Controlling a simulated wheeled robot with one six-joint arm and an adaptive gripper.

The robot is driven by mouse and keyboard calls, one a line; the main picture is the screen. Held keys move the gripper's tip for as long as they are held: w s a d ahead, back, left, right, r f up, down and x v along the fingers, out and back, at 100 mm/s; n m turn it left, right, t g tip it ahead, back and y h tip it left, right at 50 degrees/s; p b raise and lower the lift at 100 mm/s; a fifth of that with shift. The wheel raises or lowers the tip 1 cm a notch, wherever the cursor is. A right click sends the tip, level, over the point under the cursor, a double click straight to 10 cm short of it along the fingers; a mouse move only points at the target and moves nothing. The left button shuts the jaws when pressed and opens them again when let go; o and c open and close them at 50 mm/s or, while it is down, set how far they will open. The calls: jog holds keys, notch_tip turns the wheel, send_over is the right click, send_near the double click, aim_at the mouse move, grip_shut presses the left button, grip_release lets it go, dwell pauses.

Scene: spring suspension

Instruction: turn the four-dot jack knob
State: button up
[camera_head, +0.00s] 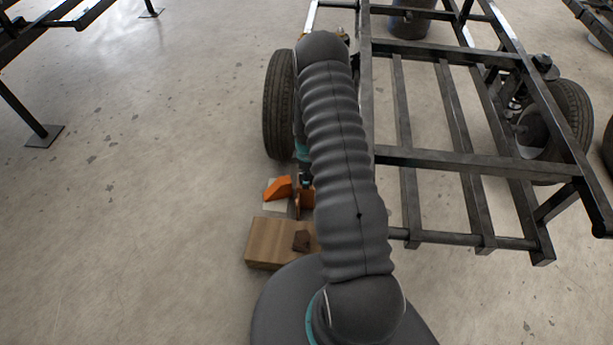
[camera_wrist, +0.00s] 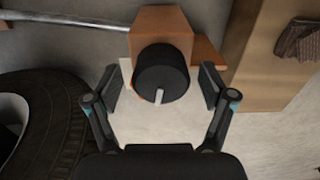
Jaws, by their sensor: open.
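A round black knob (camera_wrist: 161,74) with a pale line on its rim sticks out from an orange-brown jack body (camera_wrist: 158,22) in the wrist view. No dots can be made out on it. My gripper (camera_wrist: 162,86) is open, with one finger on each side of the knob and a visible gap on both sides. In the head view the orange jack (camera_head: 278,188) sits on the floor by the wheel, partly hidden by my arm. The knob is hidden there.
A wooden block (camera_head: 268,240) with a brown piece on it lies close to the jack. A tire (camera_head: 278,105) stands behind the jack, and a dark metal trailer frame (camera_head: 460,160) extends to the right. A metal bar (camera_wrist: 75,20) meets the jack.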

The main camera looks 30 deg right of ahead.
jog(key=shift+f, duration=0.3)
jog(key=c, duration=1.2)
jog(key=shift+o, duration=0.2)
jog(key=shift+m+b, duration=0.3)
